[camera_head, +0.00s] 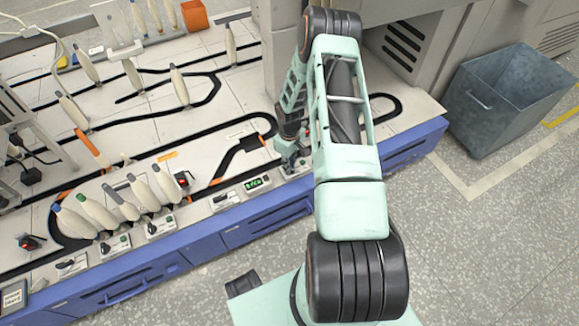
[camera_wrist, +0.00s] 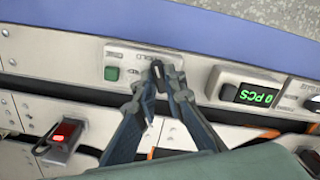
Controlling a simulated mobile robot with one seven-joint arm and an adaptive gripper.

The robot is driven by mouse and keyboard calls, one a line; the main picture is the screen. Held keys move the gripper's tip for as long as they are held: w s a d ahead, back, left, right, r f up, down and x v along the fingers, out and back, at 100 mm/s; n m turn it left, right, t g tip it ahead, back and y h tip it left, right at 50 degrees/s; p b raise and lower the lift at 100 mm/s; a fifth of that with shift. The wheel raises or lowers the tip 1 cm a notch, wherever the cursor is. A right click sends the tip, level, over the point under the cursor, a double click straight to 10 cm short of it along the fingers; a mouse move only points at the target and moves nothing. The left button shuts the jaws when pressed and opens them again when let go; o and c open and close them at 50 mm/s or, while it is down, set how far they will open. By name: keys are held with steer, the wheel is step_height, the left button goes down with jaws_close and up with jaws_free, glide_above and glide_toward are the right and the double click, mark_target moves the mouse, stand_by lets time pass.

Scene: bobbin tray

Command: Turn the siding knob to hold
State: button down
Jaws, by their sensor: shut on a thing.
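The siding knob (camera_wrist: 157,70) is a small dark lever on a pale panel (camera_wrist: 121,57) in the wrist view. A green button sits on the panel to its left, and small lettering, partly hidden, is printed above. My gripper (camera_wrist: 159,86) is shut on the knob, with one finger on each side of it. The fingers hide part of the knob, so its exact pointing cannot be told. In the head view, my gripper (camera_head: 290,151) is small at the front edge of the table, where the arm and gripper cover most of the panel.
A red-lit device (camera_wrist: 64,135) is at lower left. In the head view, pale bobbins (camera_head: 125,203) stand on the left, and a grey bin (camera_head: 508,98) stands on the floor at right.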

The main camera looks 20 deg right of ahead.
steer(key=m+b, duration=0.1)
steer(key=m, duration=0.4)
stand_by(0.6)
steer(key=c, duration=2)
jaws_free()
steer(key=shift+r, duration=0.1)
step_height(320, 180, up, 12)
steer(key=shift+f, duration=0.1)
